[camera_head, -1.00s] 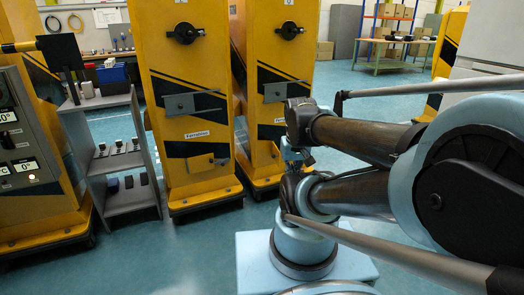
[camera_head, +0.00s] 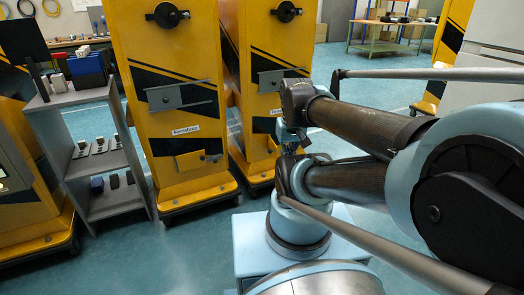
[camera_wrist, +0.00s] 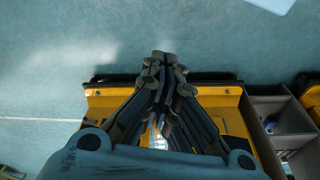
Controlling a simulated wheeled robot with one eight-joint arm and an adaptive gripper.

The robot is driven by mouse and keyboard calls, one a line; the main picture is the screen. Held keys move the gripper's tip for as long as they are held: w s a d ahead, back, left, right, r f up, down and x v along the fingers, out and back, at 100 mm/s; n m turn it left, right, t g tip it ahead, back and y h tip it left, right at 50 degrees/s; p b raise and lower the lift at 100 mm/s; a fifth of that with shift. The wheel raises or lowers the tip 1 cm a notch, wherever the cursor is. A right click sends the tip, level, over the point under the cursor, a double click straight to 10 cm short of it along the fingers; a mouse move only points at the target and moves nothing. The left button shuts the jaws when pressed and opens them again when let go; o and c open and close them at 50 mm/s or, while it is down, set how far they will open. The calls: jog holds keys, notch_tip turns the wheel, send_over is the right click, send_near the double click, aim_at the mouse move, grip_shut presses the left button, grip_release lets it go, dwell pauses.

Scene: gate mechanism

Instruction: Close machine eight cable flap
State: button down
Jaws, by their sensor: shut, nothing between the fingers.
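Two tall yellow machines with black stripes stand side by side, the left machine (camera_head: 170,75) and the right machine (camera_head: 262,55). I cannot read which is number eight. Low on the left machine is a small yellow flap (camera_head: 190,161) with a dark piece at its right; whether it is open I cannot tell. The right machine's lower front is partly hidden by my arm. In the wrist view my gripper (camera_wrist: 164,57) is shut and empty, fingertips over the floor just past the edge of a yellow machine (camera_wrist: 235,108). The head view does not clearly show my gripper.
A grey shelf (camera_head: 92,165) with small items stands left of the left machine; it also shows at the right of the wrist view (camera_wrist: 290,120). A workbench (camera_head: 388,38) stands far back. Open floor (camera_head: 140,265) lies before the machines.

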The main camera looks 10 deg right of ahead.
jog(key=w+r+n+g+h, duration=0.1)
jog(key=w+r+n, duration=0.25)
jog(key=w, duration=0.75)
jog(key=w+r+n, duration=0.3)
jog(key=w+r, duration=0.2)
jog(key=w, duration=0.6)
jog(key=w+a+f+n, duration=0.1)
jog(key=w+f+n, duration=0.15)
jog(key=w, duration=0.65)
jog(key=w+a+f+n, duration=0.15)
jog(key=w+f, duration=0.25)
jog(key=w, duration=0.4)
jog(key=w+a+f+n+g+h, duration=0.1)
jog(key=w+a+f+n, duration=0.15)
jog(key=w+f, duration=0.8)
jog(key=w+a+f+n+h, duration=0.1)
jog(key=w+f+n, duration=0.45)
jog(key=f, duration=0.75)
jog(key=d+f, duration=0.3)
jog(key=f, duration=0.2)
jog(key=w+d+f+m, duration=0.1)
jog(key=d+f, duration=0.1)
jog(key=f, duration=0.3)
jog(key=shift+w+d+f, duration=0.2)
jog(key=shift+w+d, duration=0.1)
jog(key=shift+d, duration=0.1)
